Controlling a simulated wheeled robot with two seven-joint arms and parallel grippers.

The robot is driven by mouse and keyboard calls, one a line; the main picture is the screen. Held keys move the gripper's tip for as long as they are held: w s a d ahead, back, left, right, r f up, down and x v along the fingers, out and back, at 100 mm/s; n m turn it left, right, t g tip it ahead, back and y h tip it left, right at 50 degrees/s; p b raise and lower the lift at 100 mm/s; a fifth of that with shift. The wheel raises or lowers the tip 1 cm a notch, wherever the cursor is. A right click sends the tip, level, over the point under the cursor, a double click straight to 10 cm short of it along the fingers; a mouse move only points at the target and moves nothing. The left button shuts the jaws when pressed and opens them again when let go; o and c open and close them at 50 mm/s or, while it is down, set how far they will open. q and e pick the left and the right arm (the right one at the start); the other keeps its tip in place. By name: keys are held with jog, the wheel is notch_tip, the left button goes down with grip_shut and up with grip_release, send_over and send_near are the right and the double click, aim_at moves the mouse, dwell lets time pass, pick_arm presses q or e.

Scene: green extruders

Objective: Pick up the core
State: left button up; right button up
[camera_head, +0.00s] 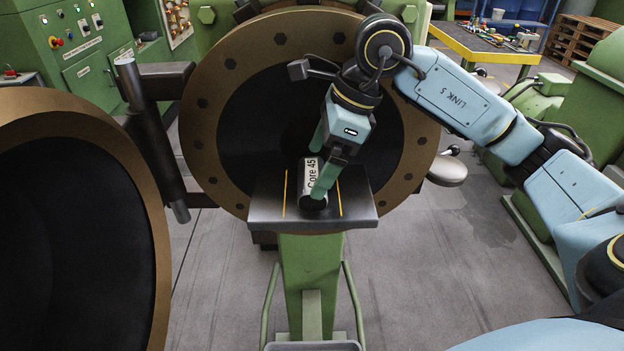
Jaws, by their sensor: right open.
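The core (310,180) is a small light cylinder with a dark near end, labelled "Core 45". It lies on a grey metal tray (262,208) in front of the round extruder opening, between two yellow lines. My right gripper (319,168) reaches in from the right with its green fingers pointing down at the core. One finger is at the core's far left side and the other at its right side, partly covering it. The jaws are open; whether a finger touches the core cannot be told. My left gripper is not in view.
The brown flanged ring (203,131) of the extruder surrounds the dark opening behind the tray. Its open round door (140,165) fills the left. A green post (309,265) supports the tray. A yellow-edged table (473,42) with small items stands back right.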

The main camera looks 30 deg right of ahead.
aim_at(312, 173)
jog(key=x, duration=0.3)
jog(key=shift+w+a+f, duration=0.1)
jog(key=shift+a+f, duration=0.05)
jog(key=shift+f, duration=0.05)
jog(key=shift+r, duration=0.1)
jog(key=c, duration=1)
jog(key=shift+o, duration=0.2)
